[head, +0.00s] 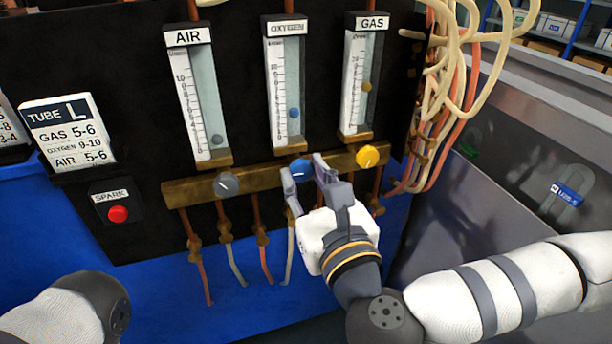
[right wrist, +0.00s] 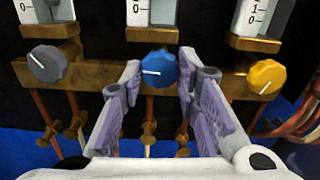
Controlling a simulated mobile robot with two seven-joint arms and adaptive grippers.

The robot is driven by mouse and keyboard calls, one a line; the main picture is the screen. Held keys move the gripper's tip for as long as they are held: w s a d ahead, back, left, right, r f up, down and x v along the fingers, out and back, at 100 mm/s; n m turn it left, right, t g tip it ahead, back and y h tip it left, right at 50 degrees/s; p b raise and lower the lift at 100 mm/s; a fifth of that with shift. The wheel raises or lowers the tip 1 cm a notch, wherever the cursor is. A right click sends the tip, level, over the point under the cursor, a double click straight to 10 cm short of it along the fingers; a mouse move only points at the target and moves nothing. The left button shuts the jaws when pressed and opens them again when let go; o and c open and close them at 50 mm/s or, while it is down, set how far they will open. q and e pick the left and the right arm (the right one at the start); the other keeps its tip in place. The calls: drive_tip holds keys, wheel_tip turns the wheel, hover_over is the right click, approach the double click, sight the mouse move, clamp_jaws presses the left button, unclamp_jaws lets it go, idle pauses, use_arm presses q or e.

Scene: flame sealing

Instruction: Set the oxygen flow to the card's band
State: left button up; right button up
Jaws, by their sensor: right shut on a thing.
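The card (head: 68,133) on the left of the black panel reads TUBE L, GAS 5-6, OXYGEN 9-10, AIR 5-6. The OXYGEN flowmeter (head: 287,85) is the middle one; its blue float (head: 293,113) sits in the lower part of the tube, its exact reading too small to tell. The blue knob (head: 300,169) is below it on the brass bar. My right gripper (head: 302,166) is shut on this knob, one finger on each side. In the right wrist view the blue knob (right wrist: 158,69) shows its white mark pointing left. My left gripper is out of view.
The AIR flowmeter (head: 199,100) has its float near the bottom, with a grey knob (head: 226,184). A red SPARK button (head: 118,213) and hoses (head: 440,110) flank the bar.

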drive_tip(key=n+p, duration=0.3)
drive_tip(key=n, duration=0.2)
drive_tip(key=shift+r, duration=0.2)
drive_tip(key=n+p, duration=0.3)
drive_tip(key=n, duration=0.1)
drive_tip(key=n+p, duration=0.3)
drive_tip(key=n, duration=0.2)
drive_tip(key=shift+d+r+n, duration=0.1)
drive_tip(key=shift+n, duration=0.3)
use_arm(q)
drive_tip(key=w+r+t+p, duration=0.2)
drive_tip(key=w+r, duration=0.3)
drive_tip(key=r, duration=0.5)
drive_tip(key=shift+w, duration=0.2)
use_arm(e)
drive_tip(key=shift+n, duration=2)
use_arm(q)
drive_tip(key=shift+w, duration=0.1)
use_arm(e)
drive_tip(key=o, duration=1.2)
drive_tip(key=shift+c, duration=0.2)
drive_tip(key=shift+f, duration=0.2)
